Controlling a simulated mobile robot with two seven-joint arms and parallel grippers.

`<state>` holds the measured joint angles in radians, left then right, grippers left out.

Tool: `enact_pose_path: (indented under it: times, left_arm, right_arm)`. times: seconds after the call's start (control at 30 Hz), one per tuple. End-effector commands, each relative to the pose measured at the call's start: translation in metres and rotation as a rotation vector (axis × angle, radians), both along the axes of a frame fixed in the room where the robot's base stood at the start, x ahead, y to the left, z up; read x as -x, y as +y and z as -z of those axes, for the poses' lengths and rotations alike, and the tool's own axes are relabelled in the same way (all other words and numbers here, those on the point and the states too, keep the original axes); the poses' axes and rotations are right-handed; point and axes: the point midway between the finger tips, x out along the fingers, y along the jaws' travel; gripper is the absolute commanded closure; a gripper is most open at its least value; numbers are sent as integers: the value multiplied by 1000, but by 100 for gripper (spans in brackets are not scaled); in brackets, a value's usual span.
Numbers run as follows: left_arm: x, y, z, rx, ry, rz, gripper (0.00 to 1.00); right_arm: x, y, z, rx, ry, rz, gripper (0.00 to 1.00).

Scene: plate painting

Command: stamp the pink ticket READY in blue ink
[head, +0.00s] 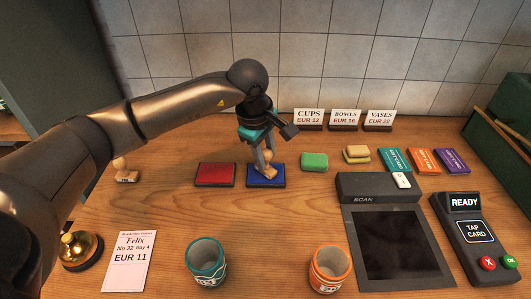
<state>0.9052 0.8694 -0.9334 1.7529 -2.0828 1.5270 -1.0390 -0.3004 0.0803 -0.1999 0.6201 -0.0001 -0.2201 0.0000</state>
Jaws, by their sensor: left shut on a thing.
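My left gripper (267,152) is shut on a wooden-handled stamp (266,168), fingers pointing down. The stamp is upright over the blue ink pad (279,182) and looks to be on it or very close; its underside is hidden. A red ink pad (216,174) lies just left of the blue one. A second wooden stamp (125,171) stands farther left. The pale pink ticket (130,262), printed Felix, No 32, Bay 4, EUR 11, lies flat at the front left, with no stamp mark that I can see. My right gripper is out of view.
A brass bell (80,250) is left of the ticket. A teal cup (206,262) and an orange cup (329,268) stand at the front. A scanner (395,245) and card terminal (473,235) fill the right. A green sponge (314,161) is right of the pads.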

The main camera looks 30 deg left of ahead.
Motion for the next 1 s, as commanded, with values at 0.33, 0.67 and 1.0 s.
enact_pose_path:
  times: [0.33,0.67,1.0]
  left_arm:
    - [0,0,-23,0,1,0,99]
    - [0,0,-50,0,1,-1,99]
    - [0,0,-70,0,2,0,99]
  right_arm:
    - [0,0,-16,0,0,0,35]
    - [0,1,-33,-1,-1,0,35]
    - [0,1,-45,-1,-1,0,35]
